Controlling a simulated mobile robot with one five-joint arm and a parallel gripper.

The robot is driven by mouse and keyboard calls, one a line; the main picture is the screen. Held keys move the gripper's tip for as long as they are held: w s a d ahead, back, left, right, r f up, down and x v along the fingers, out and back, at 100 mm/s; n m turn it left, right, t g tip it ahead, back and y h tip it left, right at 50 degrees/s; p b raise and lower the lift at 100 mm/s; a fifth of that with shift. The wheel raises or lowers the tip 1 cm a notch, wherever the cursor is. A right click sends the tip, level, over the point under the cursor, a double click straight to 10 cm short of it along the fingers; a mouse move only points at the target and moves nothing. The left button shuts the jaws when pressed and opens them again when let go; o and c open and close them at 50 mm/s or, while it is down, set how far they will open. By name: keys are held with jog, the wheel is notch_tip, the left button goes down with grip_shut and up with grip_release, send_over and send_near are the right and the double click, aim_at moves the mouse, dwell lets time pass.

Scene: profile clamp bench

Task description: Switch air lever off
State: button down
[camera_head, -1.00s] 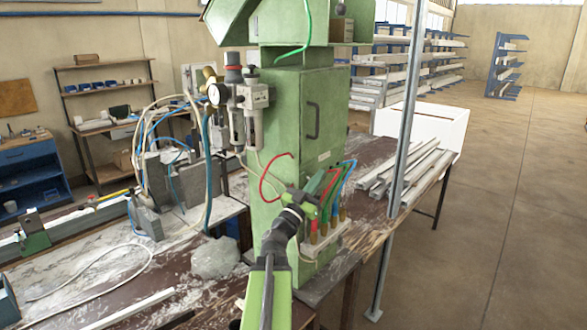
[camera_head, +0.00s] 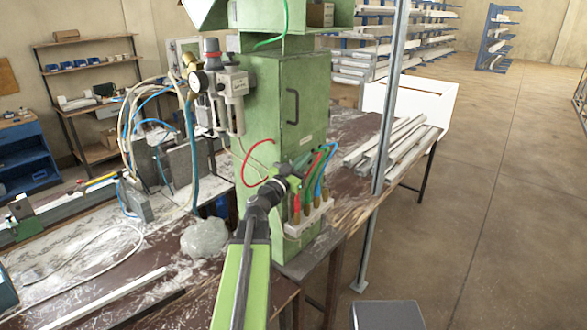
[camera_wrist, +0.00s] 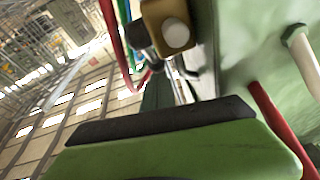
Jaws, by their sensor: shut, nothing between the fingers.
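The green machine cabinet (camera_head: 288,100) stands on the bench, with a row of upright fittings on a pale block (camera_head: 310,218) and red, green and blue hoses (camera_head: 322,165) at its lower right. My gripper (camera_head: 289,183) is shut and empty beside these hoses, in front of the cabinet. In the wrist view, a green finger with a black pad (camera_wrist: 160,121) fills the bottom. A brass-coloured block with a pale round end (camera_wrist: 170,28) is just above it; I cannot tell whether they touch. I cannot make out the air lever for certain; my gripper may hide it.
An air regulator with a gauge (camera_head: 222,88) hangs at the cabinet's left. A grey lump (camera_head: 204,239) lies on the bench at left. The floor at right is clear.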

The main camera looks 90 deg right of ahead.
jog(key=b+v, duration=0.2)
jog(key=v, duration=0.5)
jog(key=shift+w+a, duration=0.15)
jog(key=shift+a, duration=0.05)
